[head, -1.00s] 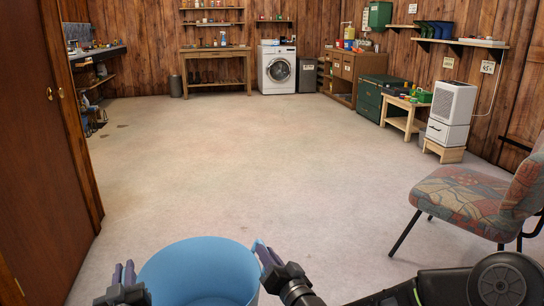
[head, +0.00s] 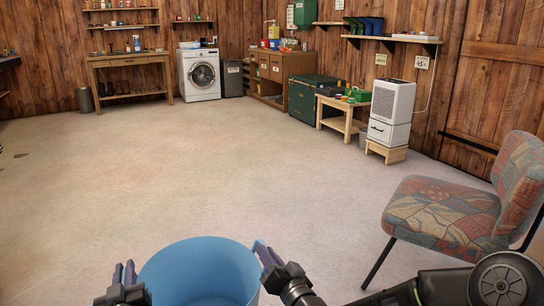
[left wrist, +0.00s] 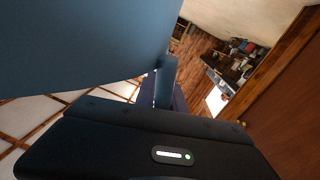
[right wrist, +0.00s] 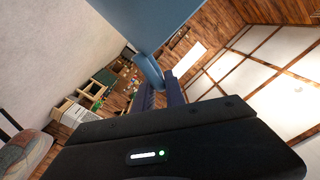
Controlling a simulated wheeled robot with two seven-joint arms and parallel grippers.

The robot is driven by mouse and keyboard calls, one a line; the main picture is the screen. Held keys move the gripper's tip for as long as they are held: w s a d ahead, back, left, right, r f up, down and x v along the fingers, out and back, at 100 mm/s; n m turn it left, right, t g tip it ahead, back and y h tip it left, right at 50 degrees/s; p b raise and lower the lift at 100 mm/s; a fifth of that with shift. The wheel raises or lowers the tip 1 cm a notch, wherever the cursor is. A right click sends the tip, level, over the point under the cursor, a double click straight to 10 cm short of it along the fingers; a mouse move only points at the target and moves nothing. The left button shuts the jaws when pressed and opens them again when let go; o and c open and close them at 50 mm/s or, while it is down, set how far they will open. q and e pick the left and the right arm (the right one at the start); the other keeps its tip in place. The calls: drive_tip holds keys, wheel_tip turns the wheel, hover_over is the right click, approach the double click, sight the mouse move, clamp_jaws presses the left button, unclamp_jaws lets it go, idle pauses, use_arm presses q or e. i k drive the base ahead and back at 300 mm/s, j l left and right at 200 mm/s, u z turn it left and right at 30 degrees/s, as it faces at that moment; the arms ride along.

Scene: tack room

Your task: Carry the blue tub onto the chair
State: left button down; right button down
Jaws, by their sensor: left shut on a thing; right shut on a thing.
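The blue tub (head: 200,272) is at the bottom of the head view, upright and held between my two grippers; its lower part is out of view. My left gripper (head: 124,276) is shut on the tub's left side, and the tub also fills the upper left of the left wrist view (left wrist: 80,45). My right gripper (head: 264,254) is shut on the tub's right rim, and the tub shows at the top of the right wrist view (right wrist: 150,20). The chair (head: 445,212), with a patterned seat and back, stands at the right, apart from the tub. Its seat looks empty.
The floor (head: 200,170) ahead is clear. A low wooden table (head: 343,112) and a white heater-like unit (head: 392,105) on a stand line the right wall. A washing machine (head: 200,75) and a workbench (head: 128,70) stand at the back. My right arm partly covers the chair's lower right.

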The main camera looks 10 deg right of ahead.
sight(444, 204)
drive_tip(key=i+l+z, duration=0.15)
drive_tip(key=i+z, duration=0.6)
drive_tip(key=z, duration=0.2)
drive_tip(key=i+z, duration=0.45)
drive_tip(key=k+z, duration=0.1)
drive_tip(key=z, duration=0.55)
